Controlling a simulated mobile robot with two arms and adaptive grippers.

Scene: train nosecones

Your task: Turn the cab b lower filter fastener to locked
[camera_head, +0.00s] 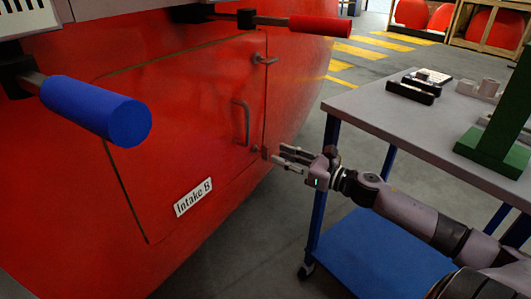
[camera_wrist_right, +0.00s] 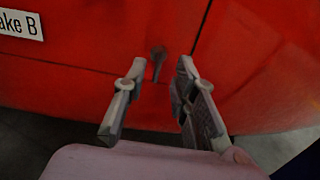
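The lower filter fastener (camera_head: 256,148) is a small grey piece near the lower right edge of the red Intake B panel (camera_head: 185,115). In the right wrist view the fastener (camera_wrist_right: 158,62) hangs roughly upright, just beyond and between the fingertips. My right gripper (camera_head: 282,157) is open and empty, its fingers pointing at the panel's right edge. The wrist view shows the two fingers (camera_wrist_right: 158,82) well apart, on either side of the fastener; I cannot tell whether either touches it. The upper fastener (camera_head: 265,60) sits higher on the same edge. My left gripper is out of view.
A curved handle (camera_head: 241,122) is on the panel. A blue grip (camera_head: 97,108) and a red grip (camera_head: 320,26) stick out above it. A grey-topped cart (camera_head: 390,115) stands at right, close to my right arm, carrying black parts and a green stand (camera_head: 495,145).

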